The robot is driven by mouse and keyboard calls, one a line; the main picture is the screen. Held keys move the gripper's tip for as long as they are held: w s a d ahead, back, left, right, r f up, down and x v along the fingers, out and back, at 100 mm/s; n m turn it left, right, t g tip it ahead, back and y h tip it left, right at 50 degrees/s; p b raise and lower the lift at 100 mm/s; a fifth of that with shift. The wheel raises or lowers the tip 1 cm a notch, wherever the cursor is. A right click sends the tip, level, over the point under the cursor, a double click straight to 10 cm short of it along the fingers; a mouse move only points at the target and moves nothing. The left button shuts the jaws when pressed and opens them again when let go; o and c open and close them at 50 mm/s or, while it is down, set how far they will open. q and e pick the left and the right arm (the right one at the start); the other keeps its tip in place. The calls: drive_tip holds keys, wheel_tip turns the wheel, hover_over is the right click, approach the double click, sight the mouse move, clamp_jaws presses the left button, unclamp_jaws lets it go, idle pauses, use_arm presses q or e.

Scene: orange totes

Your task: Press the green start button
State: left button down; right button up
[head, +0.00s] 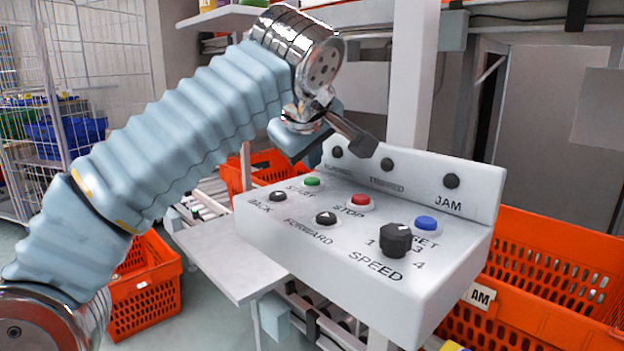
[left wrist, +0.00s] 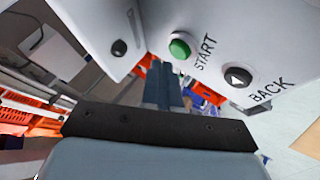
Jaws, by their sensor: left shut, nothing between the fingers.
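The green start button (head: 312,181) is on the sloped top of a white control box (head: 370,290), near its far left corner, with the word START beside it. It also shows in the left wrist view (left wrist: 180,48), just beyond the fingertips. My right gripper is not in view.
The box also carries a red stop button (head: 360,200), a blue button (head: 426,223), black arrow buttons (head: 326,218) and a black speed knob (head: 397,240). Orange totes (head: 555,260) stand at the right, with another (head: 148,285) at the lower left.

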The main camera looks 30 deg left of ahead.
use_arm(q)
drive_tip(key=shift+f, duration=0.15)
drive_tip(key=shift+f+b, duration=0.3)
drive_tip(key=shift+b, duration=0.05)
